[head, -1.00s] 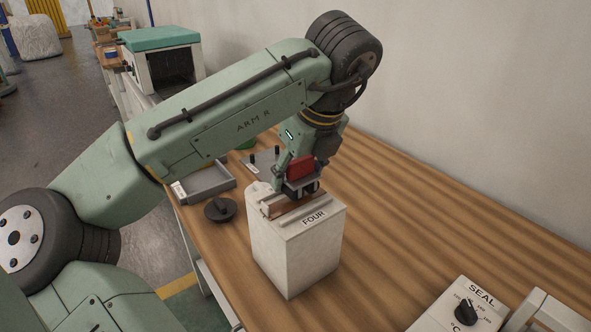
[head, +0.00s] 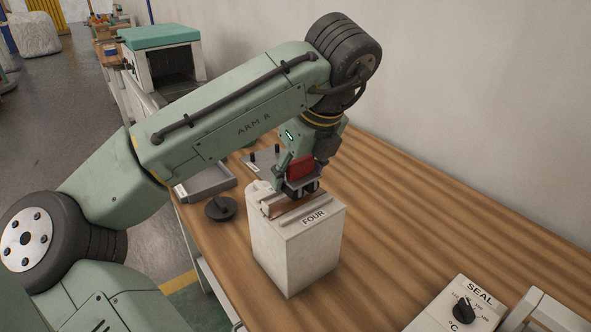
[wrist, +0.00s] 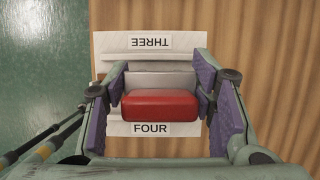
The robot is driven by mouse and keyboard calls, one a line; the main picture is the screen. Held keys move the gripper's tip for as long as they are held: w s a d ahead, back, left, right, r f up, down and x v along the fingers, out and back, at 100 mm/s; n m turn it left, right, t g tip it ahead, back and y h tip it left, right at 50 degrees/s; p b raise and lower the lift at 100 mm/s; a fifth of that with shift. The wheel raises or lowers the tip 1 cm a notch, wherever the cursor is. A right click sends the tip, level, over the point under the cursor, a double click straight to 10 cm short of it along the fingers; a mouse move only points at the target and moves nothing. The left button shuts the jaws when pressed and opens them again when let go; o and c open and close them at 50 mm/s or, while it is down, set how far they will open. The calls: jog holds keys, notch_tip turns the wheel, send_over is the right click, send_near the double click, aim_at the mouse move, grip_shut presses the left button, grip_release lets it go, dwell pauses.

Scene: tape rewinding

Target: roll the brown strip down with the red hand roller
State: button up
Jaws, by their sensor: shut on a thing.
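My gripper (head: 303,188) is low over the top of a pale block (head: 294,257) labelled FOUR. It is shut on the red hand roller (wrist: 160,104), whose red body lies between the purple finger pads in the wrist view. The roller's red part also shows at my gripper in the head view (head: 301,168). The brown strip (head: 280,208) lies along the block's top, between raised pale edges, partly under my gripper. In the wrist view the roller hides the strip, and I cannot tell whether the roller touches it.
A dark round knob-topped piece (head: 220,208) and a grey tray (head: 206,182) are left of the block on the wooden bench (head: 420,205). A SEAL dial box (head: 462,310) stands at the front right. The bench right of the block is clear.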

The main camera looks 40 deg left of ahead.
jog(key=shift+f, duration=0.7)
dwell(0.9)
jog(key=shift+s, duration=0.2)
jog(key=shift+s+a, duration=0.25)
jog(key=shift+s, duration=0.4)
jog(key=shift+w+r+p, duration=0.1)
jog(key=shift+w+p, duration=0.1)
jog(key=shift+p, duration=0.15)
